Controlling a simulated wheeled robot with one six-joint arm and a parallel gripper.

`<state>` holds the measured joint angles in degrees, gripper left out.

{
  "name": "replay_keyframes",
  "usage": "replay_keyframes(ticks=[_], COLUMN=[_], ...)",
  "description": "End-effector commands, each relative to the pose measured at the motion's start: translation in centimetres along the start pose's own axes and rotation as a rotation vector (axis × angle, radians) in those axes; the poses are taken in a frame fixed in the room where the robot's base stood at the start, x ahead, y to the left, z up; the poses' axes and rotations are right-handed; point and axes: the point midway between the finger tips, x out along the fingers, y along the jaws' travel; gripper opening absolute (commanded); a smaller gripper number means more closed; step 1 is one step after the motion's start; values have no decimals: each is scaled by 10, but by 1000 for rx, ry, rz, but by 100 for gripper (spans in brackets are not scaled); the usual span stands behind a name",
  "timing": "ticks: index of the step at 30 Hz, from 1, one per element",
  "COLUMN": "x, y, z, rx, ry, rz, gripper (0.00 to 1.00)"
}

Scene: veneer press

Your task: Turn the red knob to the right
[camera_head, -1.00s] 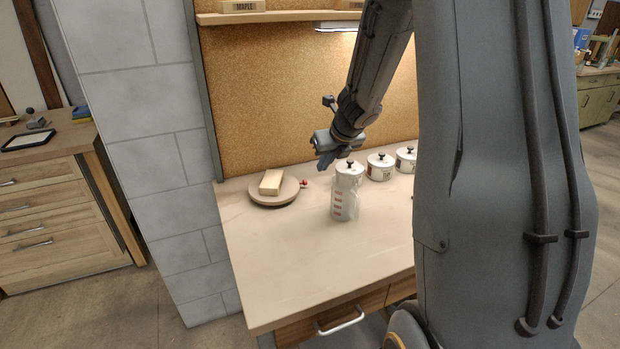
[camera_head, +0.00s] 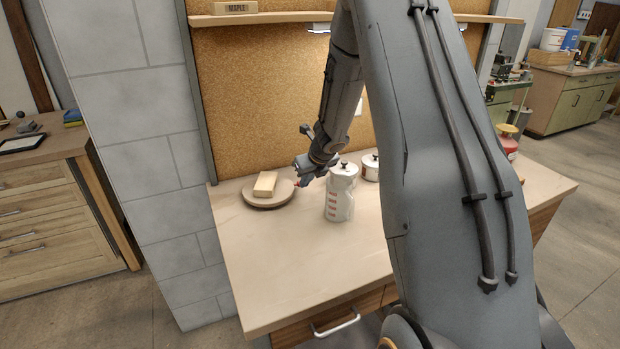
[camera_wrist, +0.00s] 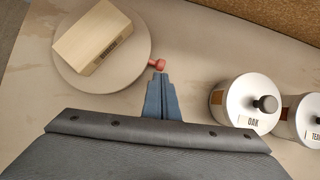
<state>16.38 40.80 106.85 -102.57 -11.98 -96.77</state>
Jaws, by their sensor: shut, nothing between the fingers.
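The red knob (camera_wrist: 157,64) sticks out from the right side of a round turntable-like disc (camera_wrist: 75,88) on the bench. In the head view the knob (camera_head: 297,184) is small and partly hidden by my gripper. A pale wooden block (camera_wrist: 92,40) lies on the disc, and it also shows in the head view (camera_head: 265,184). My gripper (camera_wrist: 160,77) is shut and empty. Its fingertips are right at the near side of the knob in the wrist view; I cannot tell if they touch it.
A white lidded jar marked OAK (camera_wrist: 246,104) stands right of my gripper, with another jar (camera_wrist: 302,120) beyond it. The bench front is clear. A corkboard wall (camera_head: 250,100) rises behind.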

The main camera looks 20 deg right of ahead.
Motion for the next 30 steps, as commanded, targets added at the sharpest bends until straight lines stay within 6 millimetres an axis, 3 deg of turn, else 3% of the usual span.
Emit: replay_keyframes(ticks=[30], x=[15], y=[-2], z=[7], rx=[1], ry=[2], rz=[1], gripper=[0])
